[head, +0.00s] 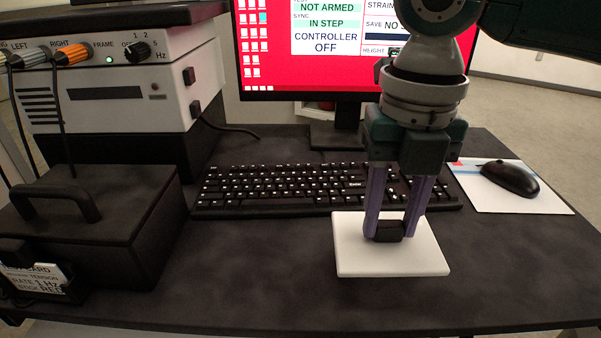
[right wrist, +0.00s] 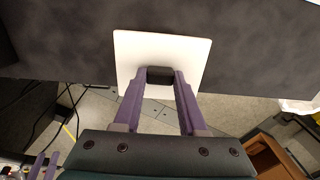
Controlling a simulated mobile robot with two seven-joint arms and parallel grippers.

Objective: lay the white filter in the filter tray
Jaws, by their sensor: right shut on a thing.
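The white filter (head: 355,258) is a flat square white plate with a small dark grip block (head: 388,231) on it. My right gripper (head: 390,228) points down over the desk and is shut on this block. The right wrist view shows the block (right wrist: 160,75) between the purple fingertips and the white plate (right wrist: 135,50) behind it. The plate appears level, in front of the keyboard; its height above the desk is hard to tell. Two small purple strips (right wrist: 43,166) at the lower left of the wrist view look like my left gripper's fingers. I cannot make out a filter tray.
A keyboard (head: 285,187) lies behind the plate, below a monitor (head: 265,60). A mouse (head: 510,179) rests on a pad (head: 555,200) at the right. A black case with a handle (head: 135,235) and a white instrument (head: 120,90) stand left. The front right desk (head: 510,270) is clear.

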